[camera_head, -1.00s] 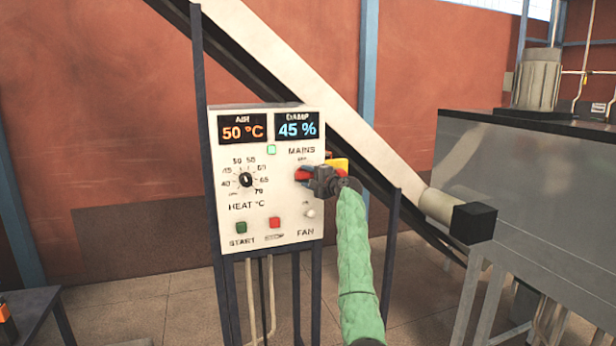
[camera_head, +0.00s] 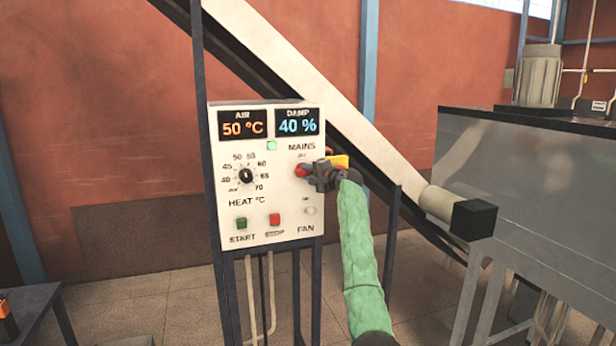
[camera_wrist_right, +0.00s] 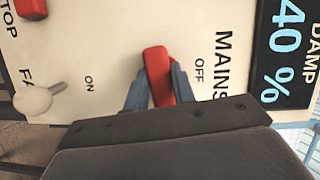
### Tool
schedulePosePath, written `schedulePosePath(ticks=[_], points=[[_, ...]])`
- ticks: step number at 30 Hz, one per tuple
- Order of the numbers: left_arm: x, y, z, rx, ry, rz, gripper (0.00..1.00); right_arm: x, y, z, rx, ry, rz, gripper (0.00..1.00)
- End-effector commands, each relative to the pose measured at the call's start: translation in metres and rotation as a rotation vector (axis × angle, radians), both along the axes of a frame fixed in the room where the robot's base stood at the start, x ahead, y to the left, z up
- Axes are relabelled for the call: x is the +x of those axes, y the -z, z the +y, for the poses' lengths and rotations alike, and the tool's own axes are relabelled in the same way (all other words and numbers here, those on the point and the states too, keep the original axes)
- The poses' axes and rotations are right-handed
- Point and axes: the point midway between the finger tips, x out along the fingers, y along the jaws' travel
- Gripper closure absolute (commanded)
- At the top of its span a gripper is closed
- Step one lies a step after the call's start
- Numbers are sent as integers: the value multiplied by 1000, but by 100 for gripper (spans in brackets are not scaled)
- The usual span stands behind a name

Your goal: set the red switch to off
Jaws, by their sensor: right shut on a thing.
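The red switch (camera_head: 302,171) sits under the MAINS label on the white control panel (camera_head: 270,225). In the right wrist view the red switch handle (camera_wrist_right: 158,77) stands between the two fingers of my right gripper (camera_wrist_right: 155,88), which is shut on it. The OFF label is to its right and the ON label to its left in that view. The handle's exact angle is hard to tell, as the gripper covers part of it. In the head view my right gripper (camera_head: 325,174) hides much of the switch. My left gripper is not in view.
The panel also has a black heat knob (camera_head: 246,176), a green start button (camera_head: 241,223), a red stop button (camera_head: 274,219) and a small fan toggle (camera_wrist_right: 38,98). A slanted conveyor (camera_head: 300,80) runs behind. A grey tank (camera_head: 530,170) stands to the right.

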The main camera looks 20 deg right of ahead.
Motion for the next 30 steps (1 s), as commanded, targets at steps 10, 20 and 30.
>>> schedulePosePath(ticks=[10,20,30], points=[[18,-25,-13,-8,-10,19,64,0,0,-1,-315,2,-10,97],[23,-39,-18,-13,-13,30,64,0,-2,0,-630,1,-20,97],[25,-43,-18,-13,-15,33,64,0,-3,3,-952,-1,-31,97]])
